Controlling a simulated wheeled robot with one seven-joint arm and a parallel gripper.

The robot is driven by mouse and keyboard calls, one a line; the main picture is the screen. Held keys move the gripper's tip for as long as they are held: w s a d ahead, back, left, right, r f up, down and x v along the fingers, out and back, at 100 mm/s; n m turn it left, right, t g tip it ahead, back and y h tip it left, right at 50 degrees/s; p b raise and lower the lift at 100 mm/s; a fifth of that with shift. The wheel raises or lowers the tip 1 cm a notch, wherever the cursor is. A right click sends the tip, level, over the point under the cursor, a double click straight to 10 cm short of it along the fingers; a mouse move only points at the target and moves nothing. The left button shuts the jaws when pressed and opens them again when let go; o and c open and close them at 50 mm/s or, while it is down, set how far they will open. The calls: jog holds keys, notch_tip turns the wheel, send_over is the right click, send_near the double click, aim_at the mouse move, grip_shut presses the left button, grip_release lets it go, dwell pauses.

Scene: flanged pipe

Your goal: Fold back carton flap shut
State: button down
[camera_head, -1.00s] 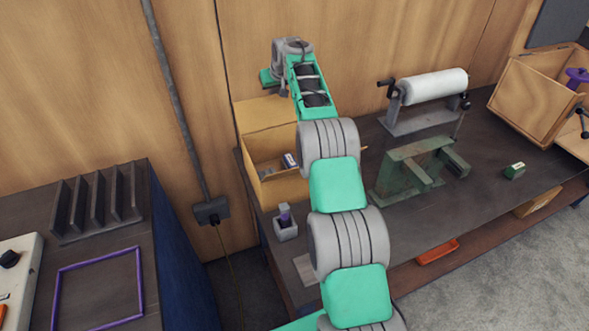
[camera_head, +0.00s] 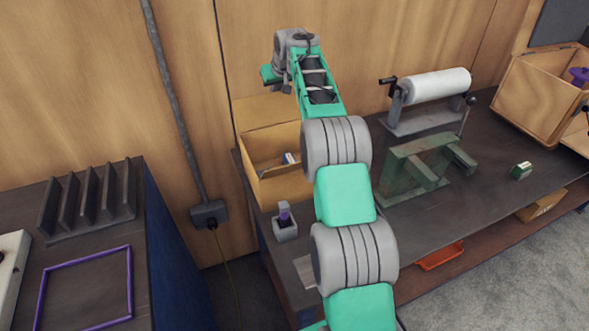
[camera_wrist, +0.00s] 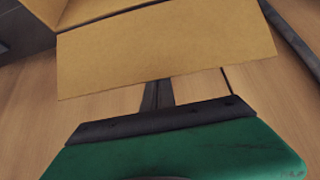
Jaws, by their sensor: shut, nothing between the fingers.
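The open cardboard carton (camera_head: 281,188) stands on the dark bench by the wall, with small items partly visible inside. Its back flap (camera_head: 262,112) stands up toward the wooden wall, and my arm covers its right part. The flap (camera_wrist: 165,50) fills the upper middle of the wrist view as a tan panel. My gripper (camera_wrist: 157,94) is shut and empty. Its dark fingers reach up to the flap's edge, and their tips are hidden behind it. I cannot tell whether they touch it. In the head view, my green and grey wrist is above the flap, near the wall.
A green metal fixture (camera_head: 415,168) and a white roll on a stand (camera_head: 435,86) are to the right. A wall conduit (camera_head: 178,110) runs down to the left.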

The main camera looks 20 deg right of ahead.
aim_at(279, 104)
jog(key=shift+g, duration=0.3)
jog(key=shift+s+f+b, duration=0.5)
jog(key=shift+s+b, duration=0.3)
jog(key=shift+b, duration=0.2)
jog(key=shift+s+f+b, duration=0.55)
jog(key=shift+s+b, duration=0.2)
jog(key=shift+b, duration=0.2)
jog(key=shift+s+f+b, duration=0.5)
jog(key=shift+s+b, duration=0.3)
jog(key=shift+b, duration=0.2)
jog(key=shift+w, duration=0.25)
jog(key=shift+s+r, duration=0.2)
jog(key=shift+r, duration=0.25)
jog(key=shift+w, duration=0.15)
notch_tip(279, 104, up, 8)
jog(key=p, duration=0.8)
jog(key=shift+r, duration=0.15)
